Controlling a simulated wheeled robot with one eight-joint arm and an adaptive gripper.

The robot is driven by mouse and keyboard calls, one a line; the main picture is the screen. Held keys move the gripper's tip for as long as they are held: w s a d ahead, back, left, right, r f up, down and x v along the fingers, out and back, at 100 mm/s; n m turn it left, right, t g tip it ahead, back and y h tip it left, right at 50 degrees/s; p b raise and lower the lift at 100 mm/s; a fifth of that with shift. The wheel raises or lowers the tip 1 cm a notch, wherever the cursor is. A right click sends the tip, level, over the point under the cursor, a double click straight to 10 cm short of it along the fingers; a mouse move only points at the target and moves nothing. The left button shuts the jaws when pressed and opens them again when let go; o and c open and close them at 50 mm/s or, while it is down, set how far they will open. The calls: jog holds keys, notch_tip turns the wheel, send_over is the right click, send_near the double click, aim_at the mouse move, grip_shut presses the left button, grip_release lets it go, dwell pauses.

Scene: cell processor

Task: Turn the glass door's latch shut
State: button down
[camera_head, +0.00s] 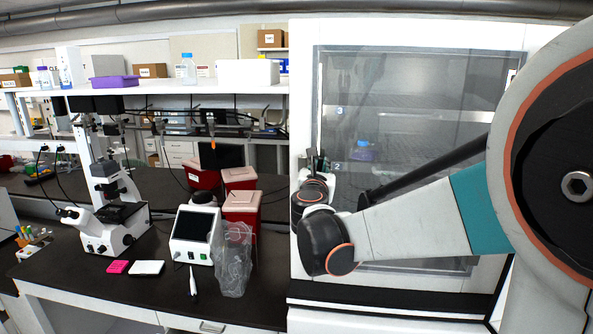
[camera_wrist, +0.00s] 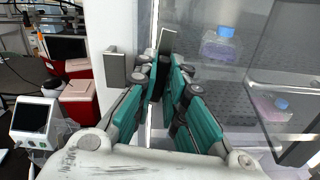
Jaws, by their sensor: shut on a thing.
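The glass door (camera_head: 420,85) fills the front of the white cabinet at the right in the head view. In the wrist view its glass (camera_wrist: 215,75) is right of my gripper (camera_wrist: 163,72). The teal-padded fingers are closed around a narrow grey piece, seemingly the door's latch (camera_wrist: 167,40), whose end shows beyond the fingertips. The fingers hide the rest of it, so its exact angle is unclear. In the head view my gripper (camera_head: 317,163) is at the door's left edge, mostly hidden behind my wrist.
A grey block (camera_wrist: 115,68) sits on the white frame left of my fingers. Blue-capped flasks (camera_wrist: 221,44) stand behind the glass. Red bins (camera_head: 241,207), a white device (camera_head: 195,236) and a microscope (camera_head: 108,205) occupy the dark bench at left.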

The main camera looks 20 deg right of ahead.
jog(key=m+b, duration=0.1)
jog(key=m, duration=0.3)
jog(key=shift+s+f+b, duration=0.1)
jog(key=shift+b, duration=0.25)
jog(key=m+b, duration=0.1)
jog(key=m, duration=0.3)
jog(key=shift+d, duration=0.1)
jog(key=m+b, duration=0.1)
jog(key=m, duration=0.3)
jog(key=shift+s+f, duration=0.1)
jog(key=shift+m+b, duration=0.55)
jog(key=shift+m, duration=1.55)
jog(key=shift+s, duration=0.1)
jog(key=c, duration=1.6)
grip_release()
jog(key=shift+c, duration=0.2)
jog(key=v, duration=1.1)
jog(key=shift+s+a, duration=0.25)
jog(key=shift+s, duration=0.05)
jog(key=shift+f, duration=0.1)
